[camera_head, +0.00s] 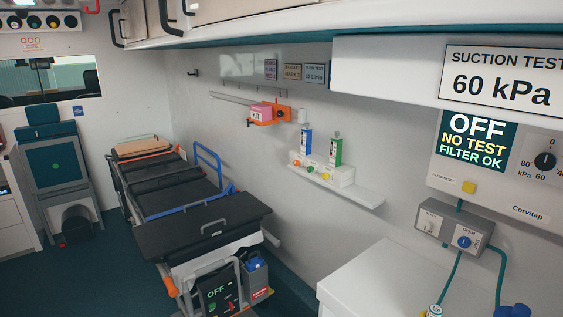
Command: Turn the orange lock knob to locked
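An orange wall bracket (259,123) holds a pink box (262,111) on the side wall, mid-picture. A small dark round part shows at its right end; I cannot tell whether this is the lock knob or how it is turned. Small coloured knobs sit lower on the wall units, among them an orange-red one (325,174), too small to read a setting. Neither of my grippers is in view.
A stretcher (180,185) stands along the wall. A white counter (385,275) fills the near right, below a suction panel (500,170) and a grey valve box (454,233). A narrow shelf (350,193) juts from the wall. Cabinets overhang above.

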